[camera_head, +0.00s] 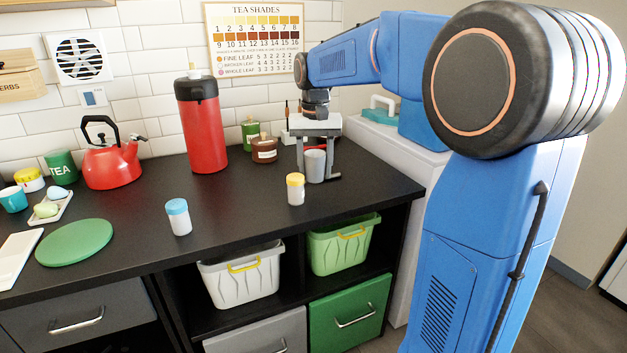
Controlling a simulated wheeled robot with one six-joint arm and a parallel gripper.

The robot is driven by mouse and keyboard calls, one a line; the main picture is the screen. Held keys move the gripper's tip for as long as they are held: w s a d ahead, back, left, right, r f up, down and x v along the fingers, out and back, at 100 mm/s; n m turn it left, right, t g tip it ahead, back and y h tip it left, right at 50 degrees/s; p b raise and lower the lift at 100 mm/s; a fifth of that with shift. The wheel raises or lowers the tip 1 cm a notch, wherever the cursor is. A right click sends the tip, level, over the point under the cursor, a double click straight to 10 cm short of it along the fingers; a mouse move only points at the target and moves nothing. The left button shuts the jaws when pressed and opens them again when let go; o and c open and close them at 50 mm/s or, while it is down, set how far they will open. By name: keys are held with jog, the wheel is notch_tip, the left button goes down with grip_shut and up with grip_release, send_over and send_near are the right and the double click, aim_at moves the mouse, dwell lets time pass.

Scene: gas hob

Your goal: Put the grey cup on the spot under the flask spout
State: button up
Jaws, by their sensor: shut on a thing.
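The grey cup (315,166) is upright between the fingers of my gripper (317,164), at the right part of the dark counter. My gripper points down and is shut on the cup. I cannot tell whether the cup's base touches the counter. The red flask (203,132) with a black top stands upright near the back wall, well to the left of the cup. Its spout is hard to make out against the black top. No marked spot shows clearly under it.
A yellow-lidded jar (296,190) stands just in front-left of the cup. A brown jar (264,149) and a green bottle (250,134) stand between flask and gripper. A blue-lidded jar (178,217) and red kettle (112,166) are further left. The counter before the flask is clear.

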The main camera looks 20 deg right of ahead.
aim_at(315, 180)
jog(key=shift+f, duration=1.8)
jog(key=shift+f, duration=0.1)
jog(key=o, duration=1.1)
notch_tip(315, 180, up, 12)
